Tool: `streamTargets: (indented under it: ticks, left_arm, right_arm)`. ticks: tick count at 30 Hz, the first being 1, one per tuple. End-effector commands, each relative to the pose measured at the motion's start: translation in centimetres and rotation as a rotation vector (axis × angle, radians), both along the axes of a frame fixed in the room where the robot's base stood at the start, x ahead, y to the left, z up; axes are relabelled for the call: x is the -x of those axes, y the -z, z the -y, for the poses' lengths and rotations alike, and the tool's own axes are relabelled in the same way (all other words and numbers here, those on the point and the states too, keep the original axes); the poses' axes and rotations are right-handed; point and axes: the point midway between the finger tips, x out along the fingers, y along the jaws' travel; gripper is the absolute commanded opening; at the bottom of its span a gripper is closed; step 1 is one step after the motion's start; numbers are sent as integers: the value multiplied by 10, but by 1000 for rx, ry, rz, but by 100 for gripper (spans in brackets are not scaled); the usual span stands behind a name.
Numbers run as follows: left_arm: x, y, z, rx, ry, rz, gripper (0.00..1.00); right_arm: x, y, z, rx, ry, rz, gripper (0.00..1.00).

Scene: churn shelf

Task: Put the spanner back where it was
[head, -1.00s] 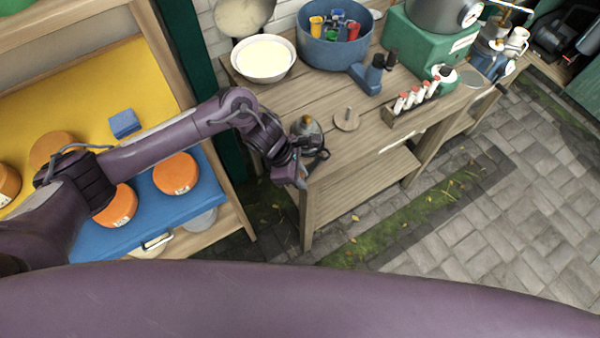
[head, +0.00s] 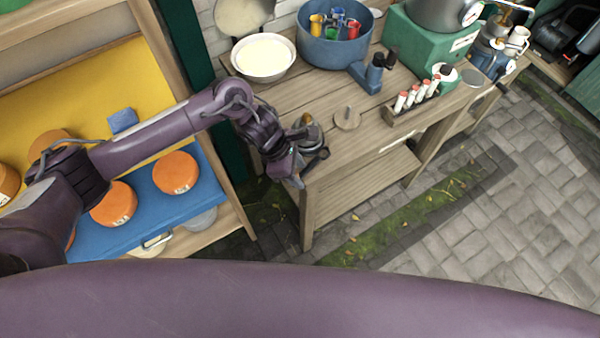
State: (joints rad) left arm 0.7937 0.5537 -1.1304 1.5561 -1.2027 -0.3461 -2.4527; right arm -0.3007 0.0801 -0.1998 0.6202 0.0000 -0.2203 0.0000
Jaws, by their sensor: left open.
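My left gripper (head: 302,165) is at the near left corner of the wooden workbench (head: 340,180), low beside its edge. Its jaws are open, and I see nothing held between them. A small metallic, brownish object (head: 309,128) stands on the bench corner just behind the gripper and is partly hidden by it. I cannot make out a spanner in this view; it may be hidden or too small to tell. My right gripper is not in view.
On the bench are a white bowl (head: 263,57), a blue tub (head: 336,48) with coloured cups, a round wooden piece with a peg (head: 346,118) and a rack of red-capped tubes (head: 415,100). Orange wheels (head: 175,173) sit on the left shelf. The paved floor (head: 480,220) is clear.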

Motion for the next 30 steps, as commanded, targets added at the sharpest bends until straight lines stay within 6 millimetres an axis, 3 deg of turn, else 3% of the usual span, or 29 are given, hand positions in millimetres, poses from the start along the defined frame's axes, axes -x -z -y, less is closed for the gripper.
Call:
streamTargets:
  ticks: [9, 15, 30]
  left_arm:
    - [0, -61, -28, -2, 1, 5, 43]
    - [1, -86, -38, -2, 2, 1, 43]
    - [2, -93, -41, -1, 1, -2, 43]
  right_arm:
    - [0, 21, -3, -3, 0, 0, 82]
    - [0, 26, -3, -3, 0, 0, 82]
    - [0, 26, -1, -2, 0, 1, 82]
